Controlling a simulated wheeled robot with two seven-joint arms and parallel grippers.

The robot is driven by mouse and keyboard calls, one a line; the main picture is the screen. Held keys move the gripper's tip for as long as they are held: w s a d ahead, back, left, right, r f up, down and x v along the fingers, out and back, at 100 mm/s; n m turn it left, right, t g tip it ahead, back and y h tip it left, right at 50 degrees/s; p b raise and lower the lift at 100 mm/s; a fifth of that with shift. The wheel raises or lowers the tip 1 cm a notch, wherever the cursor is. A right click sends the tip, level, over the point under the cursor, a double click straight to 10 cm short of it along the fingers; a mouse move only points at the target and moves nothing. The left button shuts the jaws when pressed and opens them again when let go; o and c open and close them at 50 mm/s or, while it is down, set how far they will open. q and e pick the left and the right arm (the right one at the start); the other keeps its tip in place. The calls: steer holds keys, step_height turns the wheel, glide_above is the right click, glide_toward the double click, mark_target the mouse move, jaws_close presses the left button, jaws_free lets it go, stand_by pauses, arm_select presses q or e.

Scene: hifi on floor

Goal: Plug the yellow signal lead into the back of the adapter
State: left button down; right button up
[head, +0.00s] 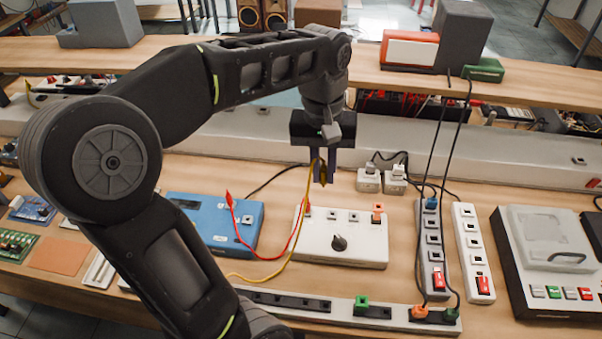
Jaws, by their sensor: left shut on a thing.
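My left gripper (323,176) points down over the back edge of a white box with a black knob (360,247). Its fingers are shut on the yellow signal lead (307,190), gripped near its end. The plug tip is mostly hidden between the fingers. Which thing is the adapter is not clear; two small white blocks (369,181) (396,180) stand just right of the gripper. My right gripper is not in view.
A blue box (208,222) with a red lead (235,220) lies left. White socket strips (471,240) with cables stand right, beside a grey-white device (545,240). Another long strip (390,314) runs along the front. A raised shelf (400,88) crosses behind the gripper.

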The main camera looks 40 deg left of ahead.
arm_select(q)
steer(key=w+d+p, duration=0.1)
steer(key=w+d, duration=0.2)
steer(key=w, duration=0.5)
steer(key=w+d, duration=0.3)
steer(key=w, duration=0.5)
steer(key=f+b, duration=0.3)
steer(key=f, duration=0.1)
steer(key=f+b, duration=0.3)
steer(key=f, duration=0.2)
steer(key=f+b, duration=0.3)
steer(key=f, duration=0.1)
steer(key=shift+s+a+f, duration=0.2)
steer(key=shift+a, duration=0.05)
steer(key=shift+f+b, duration=0.4)
steer(key=shift+f, duration=0.35)
steer(key=shift+d+f+b, duration=0.1)
steer(key=shift+f+b, duration=0.25)
steer(key=shift+f, duration=0.4)
steer(key=shift+f, duration=0.2)
stand_by(2.2)
steer(key=c, duration=1.3)
jaws_free()
